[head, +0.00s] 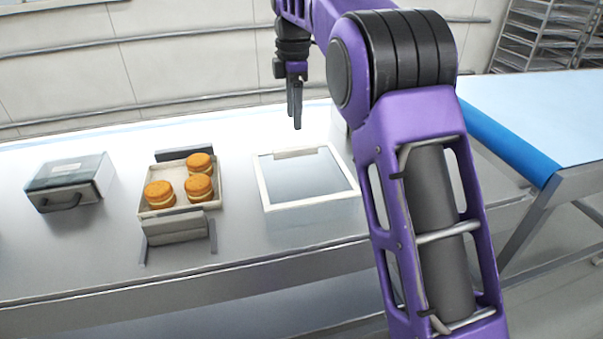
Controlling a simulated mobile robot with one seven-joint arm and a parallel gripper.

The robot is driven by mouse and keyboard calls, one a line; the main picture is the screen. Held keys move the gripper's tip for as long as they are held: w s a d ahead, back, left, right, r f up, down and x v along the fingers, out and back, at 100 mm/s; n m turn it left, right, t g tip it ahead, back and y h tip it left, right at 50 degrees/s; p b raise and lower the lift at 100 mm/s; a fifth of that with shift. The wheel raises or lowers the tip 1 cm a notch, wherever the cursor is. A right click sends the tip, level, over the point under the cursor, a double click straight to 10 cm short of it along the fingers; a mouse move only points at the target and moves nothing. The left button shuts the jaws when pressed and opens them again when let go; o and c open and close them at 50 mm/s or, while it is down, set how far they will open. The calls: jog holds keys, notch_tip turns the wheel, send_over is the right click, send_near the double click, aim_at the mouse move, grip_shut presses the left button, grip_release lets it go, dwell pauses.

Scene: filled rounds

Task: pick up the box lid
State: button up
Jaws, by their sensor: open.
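The box lid (261,188), a flat pale square frame with a clear window, lies on the steel table. A light raised strip (294,152) runs along its far edge. My gripper (297,123) points down above the table, just beyond the lid's far edge and apart from it. Its fingers look edge-on from here; they are open with nothing visible between them. Left of the lid is an open shallow box (214,203) holding three round orange-brown filled cakes (198,186).
A grey case with a dark handle (70,183) stands at the left. A grey block in a stand (174,230) sits in front of the open box. A blue-edged conveyor (510,140) is at the right. My purple arm covers the table right of the lid.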

aim_at(295, 147)
notch_tip(295, 147, down, 8)
jog(key=shift+f+b, duration=0.1)
jog(key=shift+b, duration=0.5)
grip_shut()
dwell(1.2)
